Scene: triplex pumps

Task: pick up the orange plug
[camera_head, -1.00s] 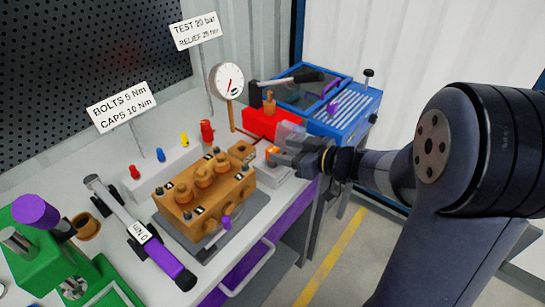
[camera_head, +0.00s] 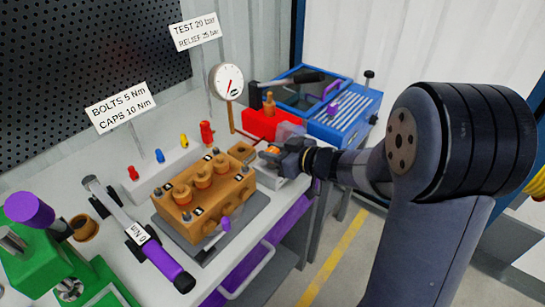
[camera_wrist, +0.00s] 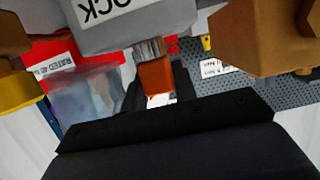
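The orange plug (camera_wrist: 155,78) shows in the wrist view between my two dark fingers, against a grey block (camera_wrist: 150,25) with upside-down lettering ending in "OCK". In the head view only a little of the orange plug (camera_head: 272,149) shows, at the fingertips above a pale box (camera_head: 268,178). My gripper (camera_wrist: 159,88) looks open, with one finger on each side of the plug. Whether either finger touches it I cannot tell. In the head view my gripper (camera_head: 274,154) comes in from the right and hides most of the plug.
The brown pump block (camera_head: 205,195) stands close left of my gripper. A red box (camera_head: 268,124) and a clear guard (camera_head: 290,132) are just behind it. The gauge (camera_head: 227,82) stands further back. A blue case (camera_head: 345,110) is at the back right. Open floor lies to the right.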

